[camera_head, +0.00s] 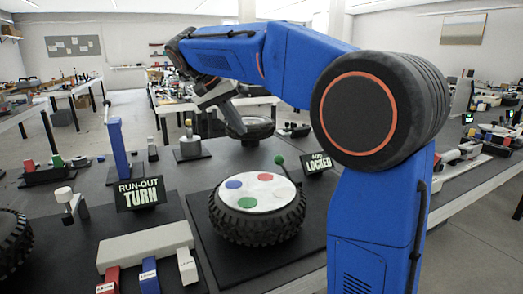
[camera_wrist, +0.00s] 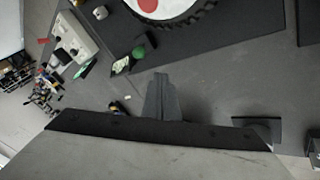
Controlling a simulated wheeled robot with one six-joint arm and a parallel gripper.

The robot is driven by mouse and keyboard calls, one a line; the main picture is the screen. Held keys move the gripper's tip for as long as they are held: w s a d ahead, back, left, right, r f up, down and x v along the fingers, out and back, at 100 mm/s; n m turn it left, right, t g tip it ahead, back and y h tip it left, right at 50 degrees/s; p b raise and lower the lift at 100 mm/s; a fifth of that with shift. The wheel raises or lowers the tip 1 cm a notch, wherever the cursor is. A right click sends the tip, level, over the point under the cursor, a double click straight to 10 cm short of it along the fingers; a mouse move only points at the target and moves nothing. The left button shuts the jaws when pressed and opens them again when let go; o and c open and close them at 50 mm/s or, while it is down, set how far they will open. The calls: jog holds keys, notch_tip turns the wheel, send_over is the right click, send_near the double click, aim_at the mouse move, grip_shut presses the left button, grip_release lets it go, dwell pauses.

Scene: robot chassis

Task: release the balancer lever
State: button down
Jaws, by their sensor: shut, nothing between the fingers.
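The balancer is a black tyre (camera_head: 250,229) with a white disc (camera_head: 262,205) bearing coloured spots, lying on a dark mat. A lever with a green ball knob (camera_head: 279,160) stands tilted at its back right, beside a black sign (camera_head: 318,162) reading LOCKED. In the wrist view the green knob (camera_wrist: 138,52) appears close to the sign (camera_wrist: 121,65), beyond my fingertips. My gripper (camera_head: 237,126) is behind the tyre and left of the lever in the head view, pointing down. The wrist view shows my gripper (camera_wrist: 160,77) with its fingers together and empty, apart from the knob.
A RUN-OUT TURN sign (camera_head: 139,194) and a tall blue post (camera_head: 117,145) stand left of the tyre. A pale block (camera_head: 145,245) lies at front left. Dark tabletop around the lever is mostly clear.

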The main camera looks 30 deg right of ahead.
jog(key=s+d+f, duration=0.1)
jog(key=d+f, duration=0.7)
jog(key=f, duration=0.1)
jog(key=shift+s+d+f, duration=0.15)
jog(key=shift+s+d, duration=0.1)
jog(key=shift+s, duration=0.1)
jog(key=shift+d, duration=0.1)
dwell(0.5)
jog(key=shift+d+r+y, duration=0.25)
jog(key=shift+y, duration=0.05)
